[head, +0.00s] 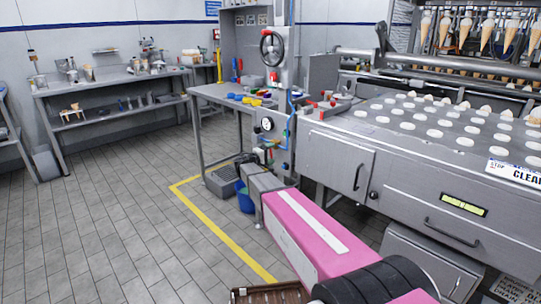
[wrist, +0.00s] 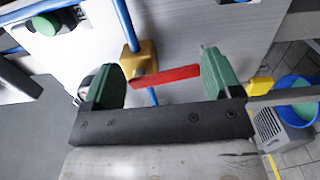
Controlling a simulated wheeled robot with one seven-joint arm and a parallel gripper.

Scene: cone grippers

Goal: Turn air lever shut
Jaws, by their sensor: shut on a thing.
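The air lever (wrist: 168,76) is a red flat bar on a brass valve (wrist: 140,58), set on a blue air pipe (wrist: 122,22) in the wrist view. It lies roughly across the picture, tilted slightly up to the right. My gripper (wrist: 160,78) has its green-padded fingers on both sides of the lever and is shut on it. The left finger is close to the valve end, the right finger by the free end. In the head view my pink arm reaches to the grey upright panel (head: 279,100); its far end hides the lever there.
The cone machine (head: 420,170) is at right. Open tiled floor lies left.

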